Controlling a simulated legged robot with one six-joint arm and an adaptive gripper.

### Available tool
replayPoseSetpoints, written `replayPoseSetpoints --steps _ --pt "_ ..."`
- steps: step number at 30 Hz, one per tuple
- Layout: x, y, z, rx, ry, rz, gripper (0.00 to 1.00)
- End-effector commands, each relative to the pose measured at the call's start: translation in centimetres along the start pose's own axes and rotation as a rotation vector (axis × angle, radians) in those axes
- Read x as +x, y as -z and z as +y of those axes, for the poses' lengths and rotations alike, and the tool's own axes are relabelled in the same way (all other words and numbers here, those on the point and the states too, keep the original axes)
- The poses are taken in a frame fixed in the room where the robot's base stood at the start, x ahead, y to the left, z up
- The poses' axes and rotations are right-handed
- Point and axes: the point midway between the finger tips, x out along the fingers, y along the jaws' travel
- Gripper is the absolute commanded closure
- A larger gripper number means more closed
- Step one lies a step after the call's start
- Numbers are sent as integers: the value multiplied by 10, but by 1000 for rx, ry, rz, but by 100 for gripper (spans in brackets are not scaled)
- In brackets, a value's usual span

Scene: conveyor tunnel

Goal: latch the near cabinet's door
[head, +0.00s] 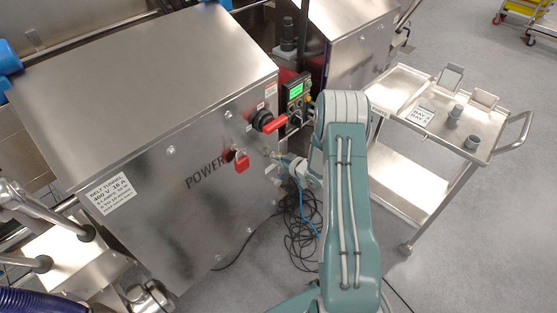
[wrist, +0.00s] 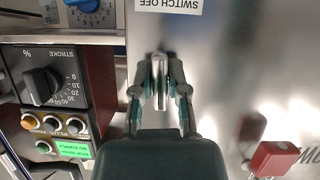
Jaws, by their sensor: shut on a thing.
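The near cabinet (head: 150,110) is a brushed steel box marked POWER, with a red rotary switch handle (head: 275,123) and a red padlock (head: 242,162) on its door face. The padlock also shows at lower right in the wrist view (wrist: 274,158). My gripper (head: 280,161) is at the right edge of that face, below the switch. In the wrist view my gripper (wrist: 160,82) is shut on a small upright metal piece, apparently the door's latch handle (wrist: 160,66). My fingers hide part of it, and I cannot tell whether the latch is engaged.
Black cables (head: 300,225) lie on the floor. A steel cart (head: 398,85) stands right. Open floor (head: 480,245) lies at lower right.

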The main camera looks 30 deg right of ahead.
Motion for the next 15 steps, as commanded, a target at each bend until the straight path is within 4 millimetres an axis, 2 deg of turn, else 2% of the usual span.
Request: replayPoseSetpoints --steps 6,15 --pt "0 -4 -1 80 31 -9 100" --pt "0 -3 -1 112 45 -8 100"
